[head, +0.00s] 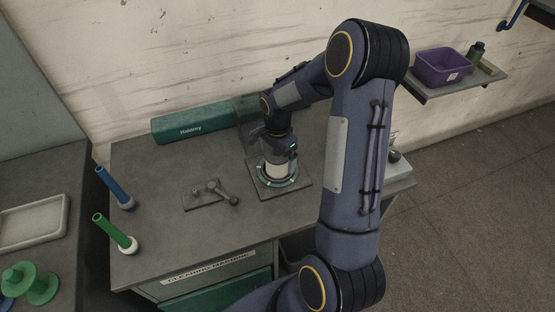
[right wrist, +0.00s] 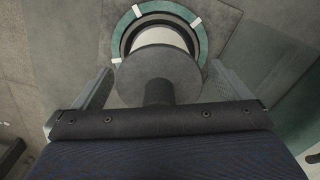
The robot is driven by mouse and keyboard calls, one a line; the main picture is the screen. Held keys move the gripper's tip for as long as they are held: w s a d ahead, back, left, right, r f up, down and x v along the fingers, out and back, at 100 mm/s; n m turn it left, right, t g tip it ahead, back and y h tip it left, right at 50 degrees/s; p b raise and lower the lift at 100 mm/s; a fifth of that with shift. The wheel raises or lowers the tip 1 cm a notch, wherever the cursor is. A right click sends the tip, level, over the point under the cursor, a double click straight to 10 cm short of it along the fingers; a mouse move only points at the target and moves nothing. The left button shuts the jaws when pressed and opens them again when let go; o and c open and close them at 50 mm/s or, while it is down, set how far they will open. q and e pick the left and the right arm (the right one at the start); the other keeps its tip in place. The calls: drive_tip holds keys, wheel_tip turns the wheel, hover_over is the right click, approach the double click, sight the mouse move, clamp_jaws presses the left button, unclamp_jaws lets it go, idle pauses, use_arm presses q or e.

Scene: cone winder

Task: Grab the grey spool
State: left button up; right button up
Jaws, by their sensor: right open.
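The grey spool (right wrist: 158,76) shows in the right wrist view as a round grey top with a dark stem towards the camera. A pale cylinder lies beyond its top, inside a green ring with white marks (right wrist: 201,50). My right gripper (right wrist: 162,88) is open, one finger on each side of the spool; I cannot tell whether they touch it. In the head view my right gripper (head: 278,154) is over the winder's ring (head: 291,182) and hides the spool's top; the pale cylinder (head: 275,171) shows below it. My left gripper is not in view.
The bench (head: 150,235) holds a plate with a crank lever (head: 222,192), a blue peg (head: 113,187), a green peg (head: 115,232) and a green box (head: 195,122) at the back. A purple bin (head: 441,68) is on a wall shelf. Bench space left of the winder is partly clear.

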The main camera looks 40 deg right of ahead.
drive_tip(key=shift+f, duration=0.4)
drive_tip(key=shift+c, duration=0.5)
drive_tip(key=shift+r, duration=0.1)
drive_tip(key=c, duration=1)
